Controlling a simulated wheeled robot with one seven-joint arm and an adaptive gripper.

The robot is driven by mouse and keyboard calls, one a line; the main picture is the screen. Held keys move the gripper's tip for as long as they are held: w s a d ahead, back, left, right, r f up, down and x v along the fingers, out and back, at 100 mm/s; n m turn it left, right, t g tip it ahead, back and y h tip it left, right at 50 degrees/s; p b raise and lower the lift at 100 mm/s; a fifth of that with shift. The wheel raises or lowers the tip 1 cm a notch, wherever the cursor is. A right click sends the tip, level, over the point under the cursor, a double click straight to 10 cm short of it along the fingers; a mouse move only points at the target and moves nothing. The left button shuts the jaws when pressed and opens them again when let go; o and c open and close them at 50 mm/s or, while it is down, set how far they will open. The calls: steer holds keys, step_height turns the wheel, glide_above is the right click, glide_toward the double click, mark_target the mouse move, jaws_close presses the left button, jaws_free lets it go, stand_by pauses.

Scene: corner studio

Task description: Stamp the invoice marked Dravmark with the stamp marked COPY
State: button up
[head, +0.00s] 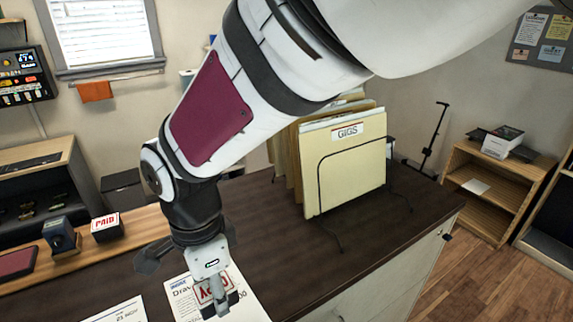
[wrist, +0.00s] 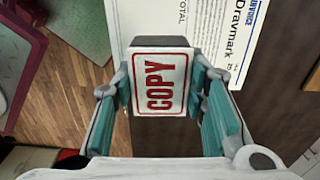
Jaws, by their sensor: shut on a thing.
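The COPY stamp (wrist: 160,85) is held between the two fingers of my gripper (wrist: 162,100), its red-lettered label facing the wrist camera. In the head view the stamp (head: 203,292) shows partly behind my gripper (head: 214,298), which points down. The Dravmark invoice (wrist: 228,38) lies at the top of the wrist view, beyond the stamp. In the head view this invoice (head: 250,305) lies on the dark desk, partly covered by my gripper and the stamp. I cannot tell whether the stamp touches the paper.
Another paper (head: 122,312) lies to the left on the desk (head: 300,260). A PAID stamp (head: 106,226), a dark blue stamp (head: 62,234) and a dark red ink pad (head: 16,263) are at the left. A wire rack of folders (head: 345,175) stands behind, to the right.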

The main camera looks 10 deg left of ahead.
steer(key=b, duration=0.3)
glide_above(223, 321)
step_height(223, 321, down, 4)
steer(key=shift+w+f, duration=0.1)
steer(key=shift+w, duration=0.05)
steer(key=shift+f, duration=0.9)
steer(key=shift+f, duration=0.25)
stand_by(0.9)
steer(key=shift+s+r, duration=0.1)
steer(key=shift+s, duration=0.1)
steer(key=shift+r+p, duration=2.65)
steer(key=shift+r, duration=1.05)
